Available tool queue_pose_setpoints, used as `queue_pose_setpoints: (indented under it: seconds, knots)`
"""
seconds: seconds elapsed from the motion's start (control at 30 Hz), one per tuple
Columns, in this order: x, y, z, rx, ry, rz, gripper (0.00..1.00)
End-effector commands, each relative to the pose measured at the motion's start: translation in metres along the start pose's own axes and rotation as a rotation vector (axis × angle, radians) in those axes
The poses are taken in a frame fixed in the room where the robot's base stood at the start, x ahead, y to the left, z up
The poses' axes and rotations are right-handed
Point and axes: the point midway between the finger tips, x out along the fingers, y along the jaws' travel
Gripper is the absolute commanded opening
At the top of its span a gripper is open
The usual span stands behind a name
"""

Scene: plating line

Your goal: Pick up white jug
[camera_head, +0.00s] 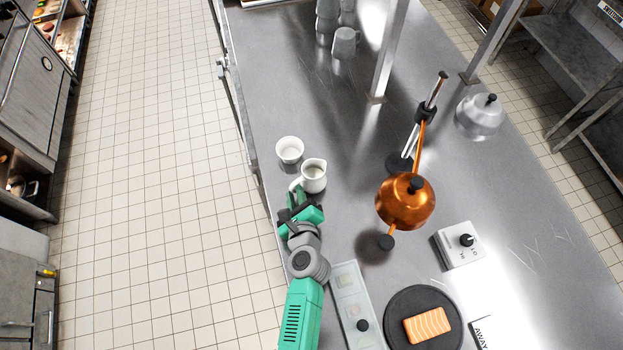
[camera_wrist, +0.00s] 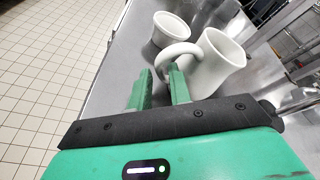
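The white jug (camera_head: 316,183) stands upright on the steel counter, its spout towards the upper right and its handle towards the lower left. In the wrist view the white jug (camera_wrist: 222,68) is to the right, with its looped handle reaching left. My gripper (camera_head: 300,198) is at the handle side of the jug. In the wrist view my gripper (camera_wrist: 160,82) is open, with a clear gap between its two green fingers. The right finger overlaps the handle's loop; I cannot tell whether it touches. Nothing is held between the fingers.
A white cup (camera_head: 289,150) stands just beyond the jug, close to it. A copper kettle (camera_head: 404,207) is to the right. A steel post (camera_head: 386,60) rises farther back. The counter's left edge is near. A black round board (camera_head: 398,335) with salmon (camera_head: 427,325) lies in front.

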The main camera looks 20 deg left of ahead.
Motion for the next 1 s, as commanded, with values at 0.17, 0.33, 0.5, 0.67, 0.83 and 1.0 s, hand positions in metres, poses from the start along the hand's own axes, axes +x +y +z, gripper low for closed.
queue_pose_setpoints:
  seconds: [0.17, 0.33, 0.5, 0.67, 0.83, 1.0]
  knots:
    - [0.0, 0.0, 0.0, 0.0, 0.0, 0.0, 0.02]
    - [-0.001, 0.0, 0.0, 0.0, 0.0, 0.0, 0.0]
    - [-0.001, -0.001, 0.001, 0.0, -0.001, -0.001, 0.0]
    - [-0.001, -0.002, 0.002, 0.0, -0.001, 0.0, 0.0]
    - [-0.004, -0.008, 0.01, -0.002, -0.001, 0.0, 0.0]
    - [-0.009, -0.017, 0.022, -0.001, -0.002, -0.001, 0.0]
